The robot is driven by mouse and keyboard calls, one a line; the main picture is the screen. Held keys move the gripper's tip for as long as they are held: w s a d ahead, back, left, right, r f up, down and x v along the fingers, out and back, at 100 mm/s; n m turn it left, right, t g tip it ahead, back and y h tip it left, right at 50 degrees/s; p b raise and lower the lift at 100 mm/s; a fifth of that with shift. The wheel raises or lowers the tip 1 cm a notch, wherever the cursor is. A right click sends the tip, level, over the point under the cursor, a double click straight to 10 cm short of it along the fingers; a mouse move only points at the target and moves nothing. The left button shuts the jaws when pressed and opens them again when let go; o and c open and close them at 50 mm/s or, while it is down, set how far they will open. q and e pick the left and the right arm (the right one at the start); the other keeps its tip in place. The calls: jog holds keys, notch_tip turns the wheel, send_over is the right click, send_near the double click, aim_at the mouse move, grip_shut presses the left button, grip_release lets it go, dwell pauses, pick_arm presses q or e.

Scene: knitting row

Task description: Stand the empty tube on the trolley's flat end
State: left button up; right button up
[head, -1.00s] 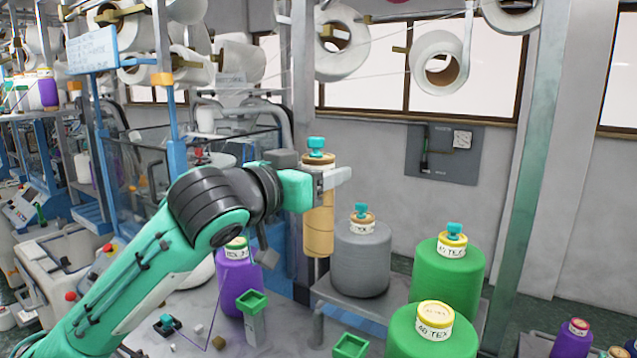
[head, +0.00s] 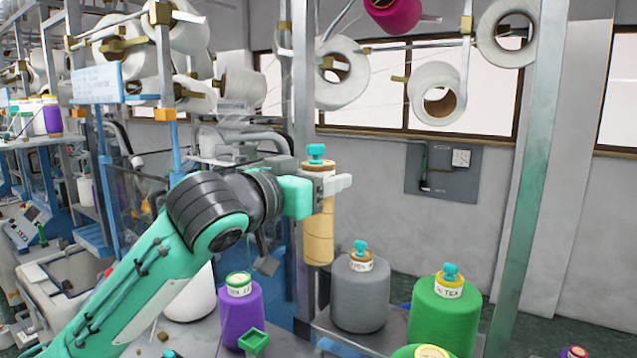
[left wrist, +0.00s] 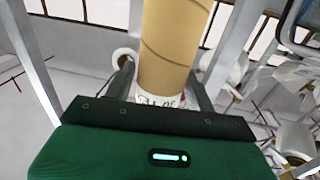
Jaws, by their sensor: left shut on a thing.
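The tan tube (head: 319,236) is upright in my left gripper (head: 326,186), which is shut around its upper part. A brown rim and a teal knob (head: 316,153) show above the jaws. In the left wrist view the tube (left wrist: 172,45) stands between the two fingers, with a lettered white band (left wrist: 160,101) at the jaws. The trolley's grey flat top (head: 388,338) is at the lower middle. The tube's lower end appears raised above that level, behind and left of the grey cone. My right gripper is out of view.
A grey cone (head: 359,297) and a green cone (head: 443,312) stand on the trolley side. A metal upright (head: 303,130) rises just behind the tube.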

pick_arm(q)
notch_tip(320, 180, up, 7)
jog(key=p, duration=0.5)
jog(key=shift+r, duration=0.2)
jog(key=shift+f, duration=0.1)
